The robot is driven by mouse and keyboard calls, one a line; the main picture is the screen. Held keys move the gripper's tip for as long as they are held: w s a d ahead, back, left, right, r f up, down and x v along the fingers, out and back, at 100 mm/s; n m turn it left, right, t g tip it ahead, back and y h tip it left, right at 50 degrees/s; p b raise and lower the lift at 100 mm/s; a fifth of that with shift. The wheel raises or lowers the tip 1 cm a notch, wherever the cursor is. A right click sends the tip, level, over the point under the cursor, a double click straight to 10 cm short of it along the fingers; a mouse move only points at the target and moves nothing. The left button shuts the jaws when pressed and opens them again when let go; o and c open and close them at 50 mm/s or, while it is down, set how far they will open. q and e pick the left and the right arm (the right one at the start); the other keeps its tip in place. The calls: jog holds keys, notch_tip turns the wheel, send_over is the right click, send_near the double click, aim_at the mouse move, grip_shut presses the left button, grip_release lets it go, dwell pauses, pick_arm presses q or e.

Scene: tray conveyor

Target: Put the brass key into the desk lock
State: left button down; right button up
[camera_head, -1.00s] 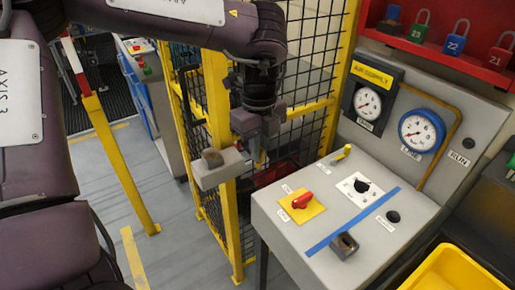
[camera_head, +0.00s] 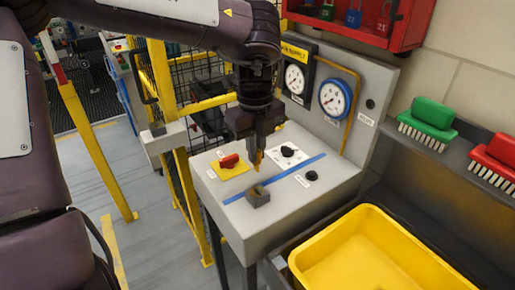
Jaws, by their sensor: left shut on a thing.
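My left gripper (camera_head: 257,148) points down over the grey desk console and is shut on the brass key (camera_head: 257,163). Only the key's lower part shows below the fingers, pointing down. A small dark grey block with a brownish top, which looks like the desk lock (camera_head: 258,197), sits on the console by the blue tape line. In the picture the key is just above the block, with a visible gap between them. The lock's opening is too small to make out. My right gripper is not in view.
The console (camera_head: 225,208) also bears a red switch (camera_head: 229,161), a black knob (camera_head: 288,151) and a black button (camera_head: 312,176). Gauges (camera_head: 335,97) stand behind. A yellow bin (camera_head: 370,215) is at the right. A similar block on a bracket (camera_head: 165,140) is at the left.

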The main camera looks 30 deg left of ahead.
aim_at(257, 171)
pick_arm(q)
jog(key=shift+d+f+b, duration=0.2)
jog(key=shift+f+b, duration=0.65)
jog(key=shift+f, duration=0.15)
notch_tip(257, 171, down, 4)
jog(key=b, duration=0.3)
jog(key=shift+r, duration=0.25)
jog(key=shift+f, duration=0.15)
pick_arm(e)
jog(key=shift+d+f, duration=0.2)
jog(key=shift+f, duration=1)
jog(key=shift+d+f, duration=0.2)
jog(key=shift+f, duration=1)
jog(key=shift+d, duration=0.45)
pick_arm(q)
jog(key=shift+f, duration=0.15)
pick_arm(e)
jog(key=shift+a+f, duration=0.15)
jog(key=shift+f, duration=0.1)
pick_arm(q)
jog(key=shift+f+b, duration=0.35)
jog(key=shift+b, duration=0.2)
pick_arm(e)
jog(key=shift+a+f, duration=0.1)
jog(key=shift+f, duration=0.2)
pick_arm(q)
jog(key=shift+f+b, duration=1)
jog(key=shift+f, duration=0.25)
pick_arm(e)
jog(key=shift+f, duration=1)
